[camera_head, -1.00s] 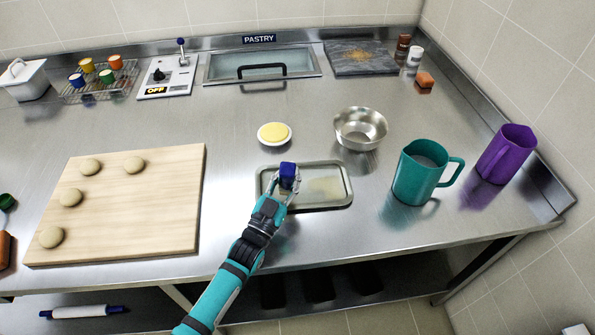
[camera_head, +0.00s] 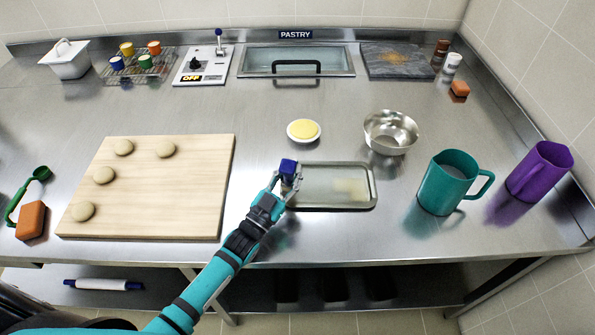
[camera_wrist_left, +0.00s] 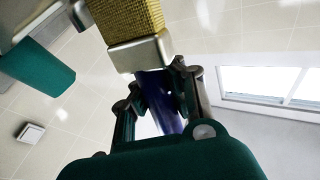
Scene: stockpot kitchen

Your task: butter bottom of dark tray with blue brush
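The tray (camera_head: 367,203) is a shallow grey metal pan with rounded corners, right of the cutting board. A pale yellow patch lies on the right half of its bottom. My left gripper (camera_head: 287,184) is at the tray's left edge and shut on the blue brush (camera_head: 288,167). In the left wrist view the brush (camera_wrist_left: 124,15) shows yellow bristles, a metal band and a blue handle between the fingers (camera_wrist_left: 160,92). Whether the bristles touch the tray is hidden. A small white dish of yellow butter (camera_head: 304,131) stands behind the tray. My right gripper is not in view.
A metal bowl (camera_head: 391,133), a teal pitcher (camera_head: 447,184) and a purple pitcher (camera_head: 540,172) stand to the right. The wooden board (camera_head: 190,200) with several dough balls lies left. A green scoop (camera_head: 30,190) and an orange block (camera_head: 31,220) are at far left.

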